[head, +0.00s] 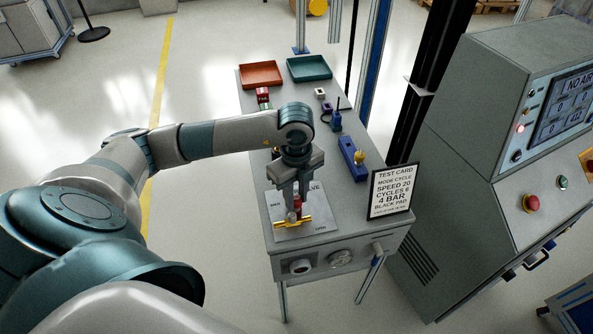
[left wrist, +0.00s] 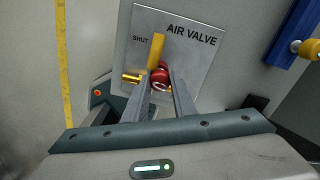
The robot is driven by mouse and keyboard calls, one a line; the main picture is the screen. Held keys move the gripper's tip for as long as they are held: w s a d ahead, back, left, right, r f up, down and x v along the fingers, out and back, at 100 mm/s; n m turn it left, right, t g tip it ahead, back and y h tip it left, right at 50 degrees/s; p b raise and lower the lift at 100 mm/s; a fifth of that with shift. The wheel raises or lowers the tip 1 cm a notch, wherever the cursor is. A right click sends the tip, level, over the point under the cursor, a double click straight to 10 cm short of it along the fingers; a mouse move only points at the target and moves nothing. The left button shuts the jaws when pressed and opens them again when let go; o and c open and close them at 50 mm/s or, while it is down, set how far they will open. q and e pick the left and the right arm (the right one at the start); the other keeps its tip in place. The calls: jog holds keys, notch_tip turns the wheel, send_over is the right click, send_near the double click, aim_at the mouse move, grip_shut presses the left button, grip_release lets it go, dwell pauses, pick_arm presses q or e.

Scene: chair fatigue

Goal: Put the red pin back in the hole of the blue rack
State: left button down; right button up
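My left gripper (head: 297,207) points down over the air valve plate (head: 318,222) at the near end of the bench. Its fingers are closed on both sides of the red pin (left wrist: 160,77), whose round red head fills the gap between the tips. The pin is over the valve, beside the yellow handle (left wrist: 156,50); whether its lower end touches the valve is hidden. The blue rack (head: 347,150) lies farther back to the right, with a yellow-knobbed pin (head: 360,157) at it. The rack also shows at the upper right in the left wrist view (left wrist: 292,32). My right gripper is not in view.
A test card (head: 391,192) stands at the bench's right edge, near the rack. A red tray (head: 261,75) and a green tray (head: 309,68) sit at the far end. A grey control cabinet (head: 470,170) stands to the right. Bench top between plate and rack looks clear.

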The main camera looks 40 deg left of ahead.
aim_at(296, 199)
pick_arm(q)
jog(key=shift+r, duration=0.1)
jog(key=shift+r+p, duration=0.8)
jog(key=shift+r, duration=0.3)
jog(key=shift+r, duration=0.35)
jog(key=shift+r+p, duration=0.25)
jog(key=shift+p, duration=0.1)
jog(key=shift+r, duration=0.1)
jog(key=shift+r+p, duration=1.1)
jog(key=shift+r, duration=0.85)
